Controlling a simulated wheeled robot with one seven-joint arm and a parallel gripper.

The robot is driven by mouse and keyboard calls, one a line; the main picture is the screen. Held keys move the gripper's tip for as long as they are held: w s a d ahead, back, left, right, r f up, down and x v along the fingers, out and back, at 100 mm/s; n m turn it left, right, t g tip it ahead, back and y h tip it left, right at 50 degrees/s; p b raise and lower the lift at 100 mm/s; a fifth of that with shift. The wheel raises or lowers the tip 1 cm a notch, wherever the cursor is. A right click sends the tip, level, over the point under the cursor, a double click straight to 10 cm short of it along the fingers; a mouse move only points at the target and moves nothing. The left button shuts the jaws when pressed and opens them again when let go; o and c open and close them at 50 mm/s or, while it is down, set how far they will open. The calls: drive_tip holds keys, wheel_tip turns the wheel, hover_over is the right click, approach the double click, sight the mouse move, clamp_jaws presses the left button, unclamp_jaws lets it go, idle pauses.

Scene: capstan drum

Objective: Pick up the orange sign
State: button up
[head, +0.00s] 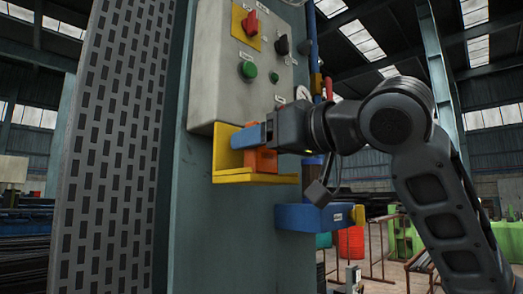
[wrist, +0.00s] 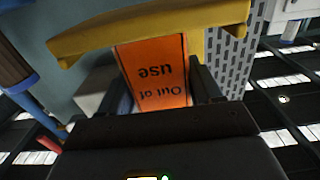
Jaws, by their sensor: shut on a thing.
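The orange sign (head: 262,162) sits at the yellow bracket (head: 256,179) below the grey control box. In the wrist view the sign (wrist: 152,72) shows the words "Out of use", upside down, and one end meets the yellow bracket (wrist: 150,35). My gripper (head: 254,140) reaches in from the right in the head view and covers part of the sign. In the wrist view the dark fingers of my gripper (wrist: 157,88) stand on either side of the sign, shut on it. I cannot tell whether the sign still touches the bracket's shelf.
The control box (head: 240,95) with a red switch (head: 250,22) and a green button (head: 248,70) is just above. A perforated grey panel (head: 115,140) stands left.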

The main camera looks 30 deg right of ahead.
drive_tip(key=shift+c, duration=1)
